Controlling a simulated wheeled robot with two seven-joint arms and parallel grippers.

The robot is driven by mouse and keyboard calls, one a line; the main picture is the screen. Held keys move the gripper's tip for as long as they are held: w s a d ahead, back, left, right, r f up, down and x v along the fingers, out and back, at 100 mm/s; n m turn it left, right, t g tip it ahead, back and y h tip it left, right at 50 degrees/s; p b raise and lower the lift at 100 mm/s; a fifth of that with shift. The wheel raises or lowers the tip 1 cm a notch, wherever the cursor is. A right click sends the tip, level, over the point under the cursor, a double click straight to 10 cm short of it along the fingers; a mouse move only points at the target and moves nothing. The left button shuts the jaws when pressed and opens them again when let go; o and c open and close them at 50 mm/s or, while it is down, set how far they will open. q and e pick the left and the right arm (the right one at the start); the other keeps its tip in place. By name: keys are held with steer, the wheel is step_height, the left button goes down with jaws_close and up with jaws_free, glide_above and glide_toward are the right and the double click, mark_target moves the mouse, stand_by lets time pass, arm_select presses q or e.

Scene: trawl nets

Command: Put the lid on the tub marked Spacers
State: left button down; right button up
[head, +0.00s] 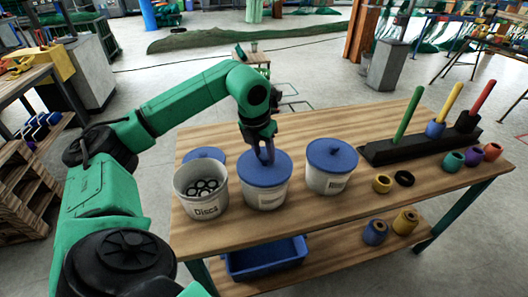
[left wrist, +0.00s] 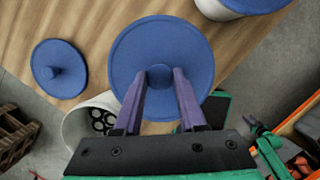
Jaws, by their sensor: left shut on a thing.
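Three white tubs stand in a row on the wooden table. The left tub (head: 203,203), marked "Discs", is open with dark rings inside; a blue lid (head: 204,154) lies behind it. The middle tub (head: 266,197) has a blue lid (head: 281,167) over its mouth, apparently on the rim; its label is too small to read. My left gripper (head: 266,155) is shut on that lid's knob (left wrist: 160,75), pointing down. The right tub (head: 325,182) wears a blue lid (head: 332,152); its label is also unreadable.
On the right of the table (head: 290,232) stands a black rack (head: 420,144) with green, yellow and red pegs. Several coloured rings lie in front of it. A blue bin (head: 265,259) and two spools sit on the lower shelf.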

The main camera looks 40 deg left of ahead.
stand_by(0.4)
arm_select(q)
jaws_free()
step_height(320, 180, up, 7)
steer(key=p, duration=0.6)
stand_by(0.5)
jaws_close()
steer(key=shift+f, duration=0.2)
stand_by(1.3)
